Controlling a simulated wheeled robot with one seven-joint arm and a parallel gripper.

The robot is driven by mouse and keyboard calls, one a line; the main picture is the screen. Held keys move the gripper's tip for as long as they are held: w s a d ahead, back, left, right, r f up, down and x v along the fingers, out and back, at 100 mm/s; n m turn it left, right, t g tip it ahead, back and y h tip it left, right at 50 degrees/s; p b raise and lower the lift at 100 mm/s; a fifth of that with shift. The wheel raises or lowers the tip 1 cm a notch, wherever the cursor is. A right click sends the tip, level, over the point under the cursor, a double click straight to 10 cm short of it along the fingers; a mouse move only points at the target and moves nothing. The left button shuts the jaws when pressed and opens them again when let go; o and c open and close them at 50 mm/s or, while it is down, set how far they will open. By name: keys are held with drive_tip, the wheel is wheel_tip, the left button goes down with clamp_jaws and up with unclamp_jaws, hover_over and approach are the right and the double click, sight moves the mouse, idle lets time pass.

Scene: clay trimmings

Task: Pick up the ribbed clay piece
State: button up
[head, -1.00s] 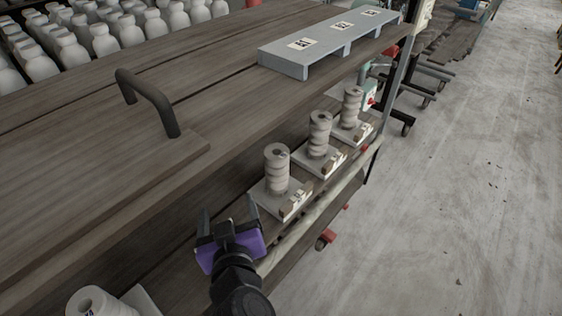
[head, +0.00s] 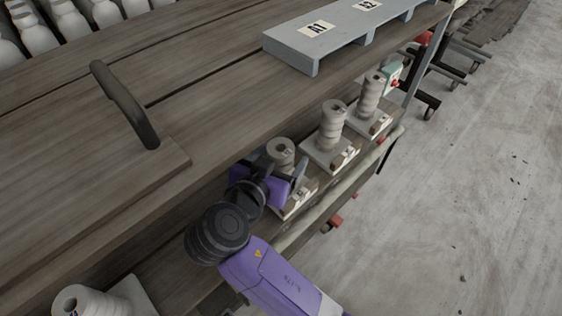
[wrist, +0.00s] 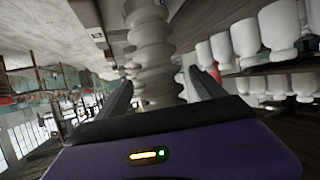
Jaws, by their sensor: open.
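Several pale, ribbed clay pieces stand upright on small plates on the lower shelf. The nearest ribbed clay piece (head: 281,151) of the right-hand row is partly hidden behind my gripper (head: 276,172) in the head view. In the wrist view this ribbed piece (wrist: 150,42) rises ahead, lined up between the two fingers of my open gripper (wrist: 156,82). I cannot tell whether a finger touches it. The middle ribbed piece (head: 332,123) and the far ribbed piece (head: 370,92) stand behind it in the row.
The upper wooden board (head: 200,115) overhangs the lower shelf close to my gripper. It carries a dark handle (head: 125,103) and a grey rack (head: 318,47) labelled A1 and A2. Another pale piece (head: 80,302) is at the bottom left. Concrete floor lies open to the right.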

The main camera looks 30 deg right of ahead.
drive_tip(key=shift+p+x, duration=0.3)
drive_tip(key=shift+x, duration=1.4)
drive_tip(key=shift+a+r, duration=0.1)
clamp_jaws()
